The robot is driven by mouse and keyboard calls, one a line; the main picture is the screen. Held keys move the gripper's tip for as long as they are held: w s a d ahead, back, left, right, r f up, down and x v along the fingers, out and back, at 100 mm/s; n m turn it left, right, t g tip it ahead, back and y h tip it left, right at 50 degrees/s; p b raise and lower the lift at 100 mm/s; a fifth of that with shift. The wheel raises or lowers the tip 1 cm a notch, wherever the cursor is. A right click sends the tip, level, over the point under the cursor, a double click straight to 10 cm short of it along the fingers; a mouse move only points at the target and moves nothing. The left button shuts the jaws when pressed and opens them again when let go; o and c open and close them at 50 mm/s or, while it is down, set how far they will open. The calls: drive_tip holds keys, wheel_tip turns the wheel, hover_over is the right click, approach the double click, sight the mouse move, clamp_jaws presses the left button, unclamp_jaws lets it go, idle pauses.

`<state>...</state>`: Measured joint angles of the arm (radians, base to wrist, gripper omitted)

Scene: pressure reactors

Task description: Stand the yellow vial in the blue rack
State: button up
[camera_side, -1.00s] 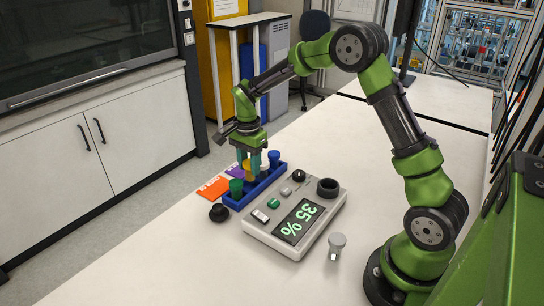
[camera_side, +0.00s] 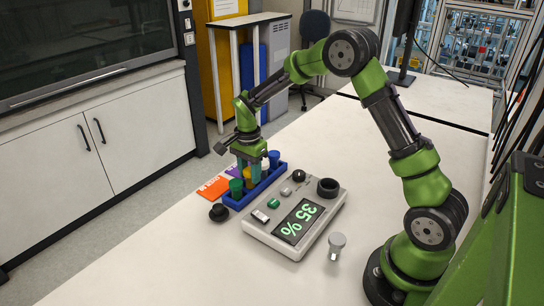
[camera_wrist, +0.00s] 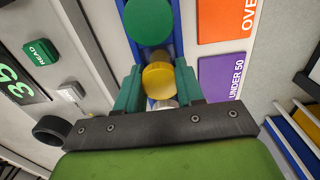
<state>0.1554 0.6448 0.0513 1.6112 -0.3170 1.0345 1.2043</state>
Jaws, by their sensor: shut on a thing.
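My gripper (camera_side: 252,168) points down over the blue rack (camera_side: 262,189) and is shut on the yellow vial (camera_side: 248,173). In the wrist view the round yellow cap (camera_wrist: 158,80) sits between the two teal fingers (camera_wrist: 158,88). The vial looks upright and in line with the rack's row. Its lower end is hidden, so I cannot tell whether it is fully seated. A green vial (camera_side: 236,187) stands at the rack's near end and a blue vial (camera_side: 274,157) at its far end. The green cap (camera_wrist: 150,18) also shows in the wrist view.
A black round knob (camera_side: 219,212) is near the rack's front end.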

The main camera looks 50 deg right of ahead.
drive_tip(key=shift+f, duration=0.35)
idle(0.5)
drive_tip(key=o, duration=1.1)
drive_tip(key=shift+o, duration=0.5)
drive_tip(key=o, duration=0.4)
drive_tip(key=shift+r, duration=3.55)
